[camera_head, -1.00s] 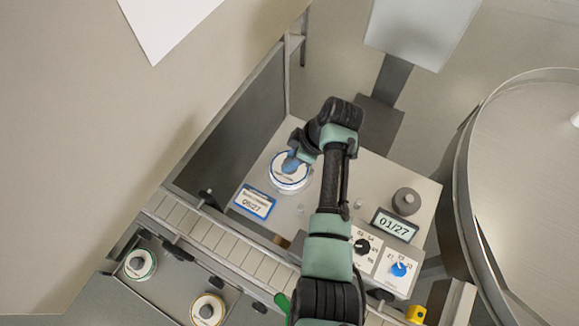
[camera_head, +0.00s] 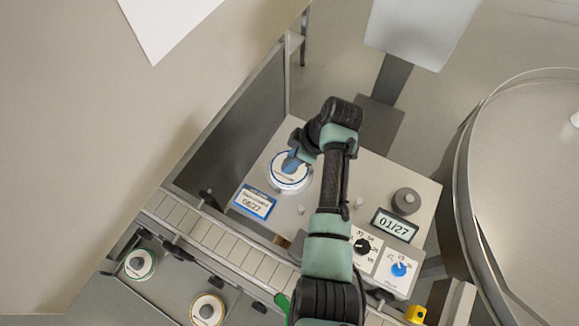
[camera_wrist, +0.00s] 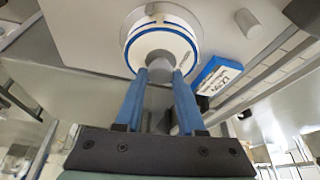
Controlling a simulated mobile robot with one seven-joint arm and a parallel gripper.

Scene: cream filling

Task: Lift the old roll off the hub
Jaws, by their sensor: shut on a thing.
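The old roll (camera_head: 290,178) is a white disc with a blue edge line, at the hub on the grey machine panel. In the wrist view the roll (camera_wrist: 160,38) shows ahead of my fingers, with a grey round core piece (camera_wrist: 159,70) between the fingertips. My gripper (camera_head: 291,163) has blue fingers; in the wrist view the gripper (camera_wrist: 160,78) is closed around that grey piece. The hub itself is hidden by the roll and fingers, so I cannot tell whether the roll is clear of it.
A 01/27 display (camera_head: 395,225), a grey knob (camera_head: 406,201) and dials (camera_head: 398,269) are at the panel's right. Two other rolls, green-edged (camera_head: 140,264) and orange-edged (camera_head: 208,309), lie beyond the conveyor (camera_head: 225,248).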

